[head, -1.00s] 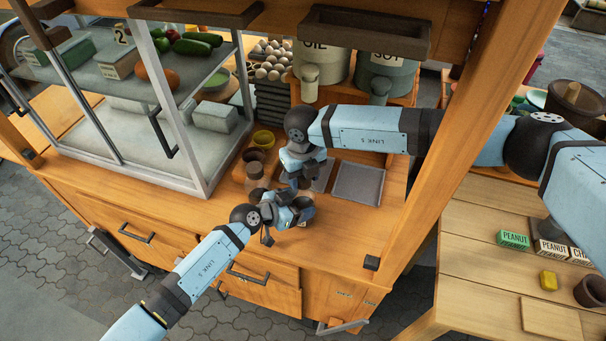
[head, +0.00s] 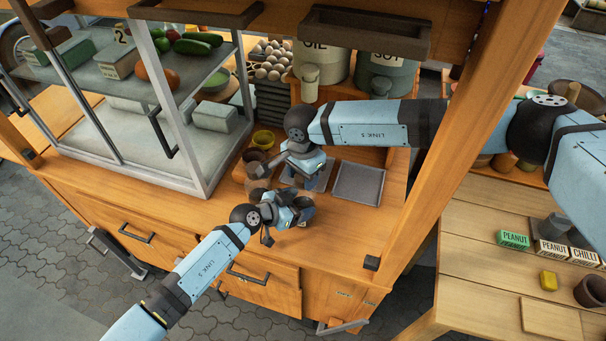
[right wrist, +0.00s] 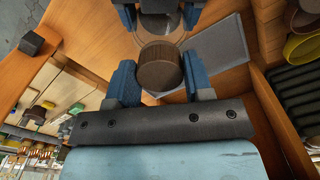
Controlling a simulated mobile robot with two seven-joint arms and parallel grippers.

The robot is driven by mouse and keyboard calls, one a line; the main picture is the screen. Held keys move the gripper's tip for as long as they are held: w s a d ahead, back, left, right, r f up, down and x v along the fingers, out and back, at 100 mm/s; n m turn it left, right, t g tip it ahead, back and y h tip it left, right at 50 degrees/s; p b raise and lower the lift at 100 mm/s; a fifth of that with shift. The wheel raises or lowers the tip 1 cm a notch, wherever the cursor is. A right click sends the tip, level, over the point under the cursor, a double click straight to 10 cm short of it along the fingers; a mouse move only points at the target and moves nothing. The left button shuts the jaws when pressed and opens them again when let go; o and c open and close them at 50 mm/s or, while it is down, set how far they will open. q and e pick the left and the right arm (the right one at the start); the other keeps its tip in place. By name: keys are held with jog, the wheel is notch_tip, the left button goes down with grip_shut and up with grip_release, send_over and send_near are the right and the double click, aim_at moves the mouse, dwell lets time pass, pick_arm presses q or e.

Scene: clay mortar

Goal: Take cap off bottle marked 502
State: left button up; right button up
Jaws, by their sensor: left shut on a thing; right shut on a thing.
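My right gripper (right wrist: 162,82) is shut on a round brown wooden cap (right wrist: 160,66), with one blue finger against each side. At the top of the right wrist view, blue fingers of my left gripper (right wrist: 158,8) are on either side of a dark, rounded vessel with a clear glass edge, apparently the bottle (right wrist: 158,22). The cap overlaps the bottle there, and I cannot tell how wide the gap is. In the head view my left gripper (head: 296,211) is low over the wooden counter, shut on the bottle, which is mostly hidden. No 502 marking is readable.
A grey tray (head: 359,184) lies right of the grippers. A wooden post (head: 450,150) stands right. The counter front (head: 340,240) is clear.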

jog(key=n, duration=0.8)
jog(key=shift+n, duration=0.4)
jog(key=n, duration=1)
jog(key=o, duration=1)
jog(key=shift+r, duration=0.1)
